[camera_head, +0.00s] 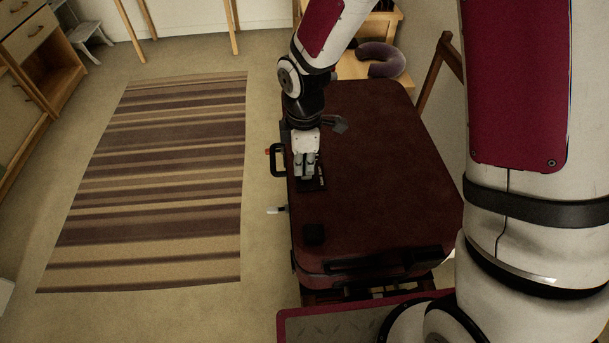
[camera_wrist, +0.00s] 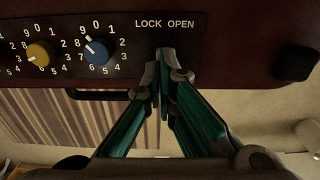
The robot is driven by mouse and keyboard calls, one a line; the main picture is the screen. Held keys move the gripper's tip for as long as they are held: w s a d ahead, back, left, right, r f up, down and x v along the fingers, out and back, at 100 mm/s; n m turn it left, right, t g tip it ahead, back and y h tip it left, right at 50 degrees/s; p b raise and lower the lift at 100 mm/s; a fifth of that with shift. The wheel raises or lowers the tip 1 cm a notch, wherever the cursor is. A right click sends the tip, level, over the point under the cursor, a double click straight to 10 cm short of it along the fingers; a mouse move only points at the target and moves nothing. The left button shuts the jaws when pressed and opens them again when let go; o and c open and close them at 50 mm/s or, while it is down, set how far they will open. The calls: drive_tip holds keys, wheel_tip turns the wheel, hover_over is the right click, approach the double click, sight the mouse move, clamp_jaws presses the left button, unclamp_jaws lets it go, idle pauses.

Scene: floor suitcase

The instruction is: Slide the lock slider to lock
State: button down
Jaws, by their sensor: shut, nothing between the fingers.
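The dark red suitcase (camera_head: 385,165) lies flat, with its black lock panel (camera_wrist: 203,42) at the left edge. In the wrist view, the panel carries a yellow dial (camera_wrist: 40,54), a blue dial (camera_wrist: 97,51) and the printed words LOCK and OPEN (camera_wrist: 164,23). My gripper (camera_head: 308,184) is over the panel. In the wrist view, my fingertips (camera_wrist: 162,62) are together and empty, just below the gap between the two words. The lock slider cannot be made out; the fingertips cover that spot. I cannot tell whether they touch it.
A black handle (camera_head: 276,160) juts from the suitcase's left side. A black corner block (camera_head: 314,234) sits on its near left part. A striped rug (camera_head: 165,180) lies on open floor to the left. A grey neck pillow (camera_head: 381,60) rests on wooden furniture behind.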

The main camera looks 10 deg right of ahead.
drive_tip(key=shift+w+d, duration=0.1)
drive_tip(key=shift+w, duration=0.8)
drive_tip(key=shift+d+r+p, duration=0.15)
drive_tip(key=shift+r+p, duration=0.45)
drive_tip(key=shift+r, duration=0.25)
drive_tip(key=shift+s+r+p, duration=0.15)
drive_tip(key=shift+r+p, duration=0.3)
drive_tip(key=shift+r, duration=0.2)
drive_tip(key=r+p, duration=0.2)
drive_tip(key=r, duration=0.1)
drive_tip(key=shift+s+d, duration=0.2)
